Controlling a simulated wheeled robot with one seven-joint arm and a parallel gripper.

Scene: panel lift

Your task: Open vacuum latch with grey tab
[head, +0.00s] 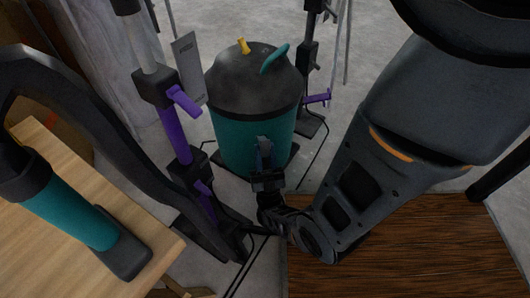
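The vacuum (225,130) is a teal canister with a dark grey lid (235,80). It stands upright on the floor at the top centre of the head view. A yellow piece (243,46) and a teal handle (275,57) are on its lid. A small grey tab (262,140) shows on the front of the teal body. My gripper (264,152) reaches up to the front of the canister, right at this tab. Its fingers partly cover the tab's lower part. I cannot tell whether they are touching or closed on it.
Black stands with purple clamps (184,102) rise left of the vacuum, and another purple clamp (317,98) is at its right. A wooden table (100,270) with a teal and black tool (70,212) is at left. Thin cables cross the floor near a brown wooden surface (400,255).

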